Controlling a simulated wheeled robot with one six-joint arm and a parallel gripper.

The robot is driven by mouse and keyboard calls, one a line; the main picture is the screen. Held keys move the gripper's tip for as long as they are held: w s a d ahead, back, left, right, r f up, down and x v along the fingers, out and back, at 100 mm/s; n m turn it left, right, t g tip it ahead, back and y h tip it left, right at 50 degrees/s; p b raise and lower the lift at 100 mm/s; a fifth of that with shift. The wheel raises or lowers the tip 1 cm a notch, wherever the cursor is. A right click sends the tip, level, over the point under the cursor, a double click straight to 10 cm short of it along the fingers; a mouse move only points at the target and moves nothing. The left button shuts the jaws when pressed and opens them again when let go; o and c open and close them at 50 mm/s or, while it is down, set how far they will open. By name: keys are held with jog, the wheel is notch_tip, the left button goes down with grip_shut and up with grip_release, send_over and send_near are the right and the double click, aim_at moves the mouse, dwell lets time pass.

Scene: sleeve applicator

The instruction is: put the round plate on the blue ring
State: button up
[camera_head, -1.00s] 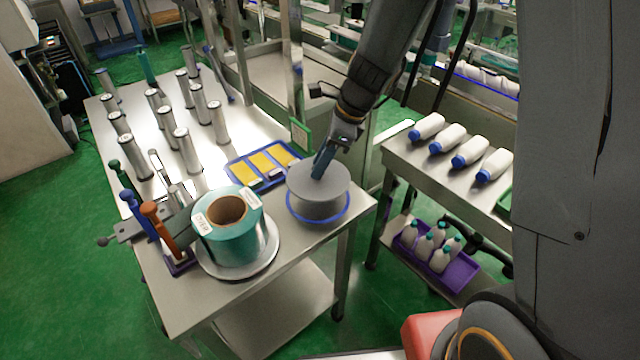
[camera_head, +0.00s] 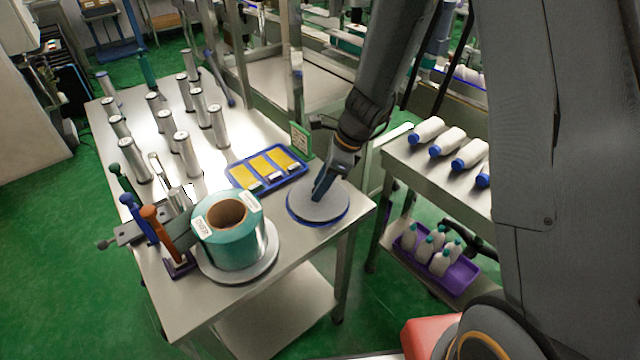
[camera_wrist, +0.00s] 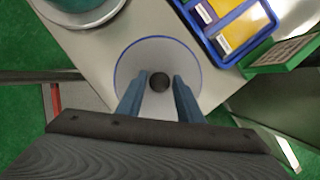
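The round grey plate (camera_head: 326,208) lies flat and low on the table's near right corner. The blue ring (camera_head: 291,213) shows as a thin blue rim around its edge, and the plate covers the ring's inside. In the wrist view the plate (camera_wrist: 159,52) sits within the blue ring (camera_wrist: 117,69), with a dark round spot, a knob or hole, at its middle. My gripper (camera_head: 318,196) points down at the plate's middle. In the wrist view its blue fingers (camera_wrist: 159,78) stand apart on either side of the dark spot, with a visible gap to it.
A teal roll (camera_head: 240,250) on a round base stands left of the plate. A blue tray (camera_head: 235,163) with yellow cards lies behind it, beside a green-framed sign (camera_head: 301,141). Several metal cylinders fill the table's back. White bottles (camera_head: 447,138) lie on the right table.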

jog(key=shift+o, duration=0.9)
jog(key=shift+r, duration=0.15)
jog(key=shift+d+r, duration=0.15)
jog(key=shift+r, duration=0.2)
jog(key=w+b+v, duration=0.1)
jog(key=v, duration=1)
jog(key=s+d+n+h, duration=0.2)
jog(key=s+d+n, duration=0.2)
jog(key=s+n, duration=0.3)
jog(key=s+d+n+h, duration=0.2)
jog(key=s+d+n, duration=0.3)
jog(key=n, duration=0.8)
jog(key=s, duration=0.3)
jog(key=shift+s+d+f+t, duration=0.2)
jog(key=shift+d+t, duration=0.1)
jog(key=shift+a, duration=0.1)
